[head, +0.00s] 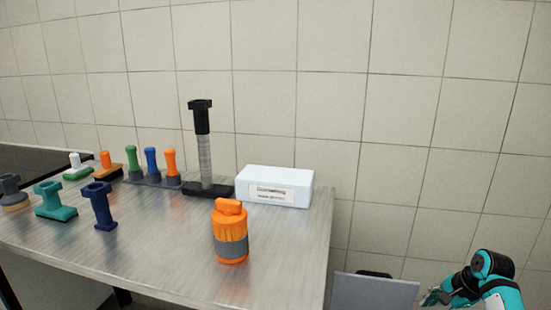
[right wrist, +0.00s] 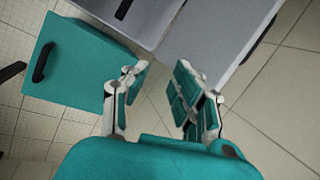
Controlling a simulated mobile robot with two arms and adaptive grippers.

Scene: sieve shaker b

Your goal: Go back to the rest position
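My right arm shows at the lower right corner of the head view, off the right end of the metal table (head: 165,240). My right gripper (head: 437,297) is small and partly cut off there, beside a grey panel (head: 375,292). In the right wrist view my right gripper (right wrist: 163,75) is open, with its two fingers apart. Nothing is between them, only tiled floor and the edge of a grey surface beyond. My left gripper is in neither view.
On the table stand an orange jar (head: 230,235), a white box (head: 275,186), a black-topped stand (head: 204,150) and several coloured handled tools. A tiled wall is behind. The right wrist view shows a teal cabinet (right wrist: 80,75) with a black handle and a grey surface (right wrist: 215,45).

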